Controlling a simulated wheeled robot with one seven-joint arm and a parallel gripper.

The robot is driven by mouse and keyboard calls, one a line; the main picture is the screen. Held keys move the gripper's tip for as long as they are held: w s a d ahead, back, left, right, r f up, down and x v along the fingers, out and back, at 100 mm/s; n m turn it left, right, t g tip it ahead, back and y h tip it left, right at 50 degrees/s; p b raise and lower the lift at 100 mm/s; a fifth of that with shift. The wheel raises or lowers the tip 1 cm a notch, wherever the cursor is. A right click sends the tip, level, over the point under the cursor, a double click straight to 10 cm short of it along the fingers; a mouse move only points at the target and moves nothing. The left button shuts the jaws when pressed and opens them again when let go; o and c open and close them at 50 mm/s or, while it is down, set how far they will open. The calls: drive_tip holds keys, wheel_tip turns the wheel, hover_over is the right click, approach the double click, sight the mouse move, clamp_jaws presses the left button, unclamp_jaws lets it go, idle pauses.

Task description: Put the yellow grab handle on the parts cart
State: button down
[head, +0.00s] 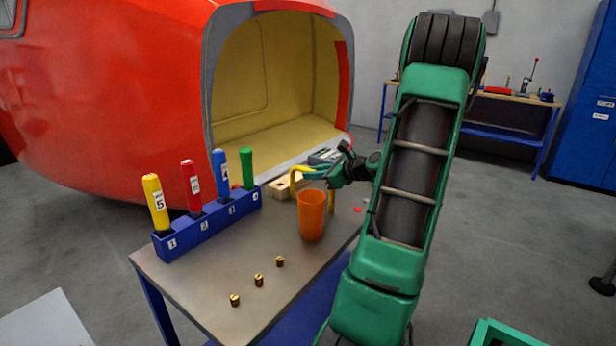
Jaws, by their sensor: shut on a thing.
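The yellow grab handle (296,177) is a bent bar with two legs, just behind and above the orange cup in the head view. My gripper (322,172) reaches in from the right and is shut on the handle's upper bar. The handle's lower ends are partly hidden by the cup, so I cannot tell whether they touch the tabletop. I cannot tell for sure which thing is the parts cart; a green-rimmed piece (505,333) shows only in part at the bottom right.
The red nosecone (110,90) stands behind.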

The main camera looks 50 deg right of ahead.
drive_tip(key=c, duration=1.7)
unclamp_jaws()
drive_tip(key=shift+f, duration=0.1)
drive_tip(key=v, duration=1.2)
drive_tip(key=shift+a, duration=0.1)
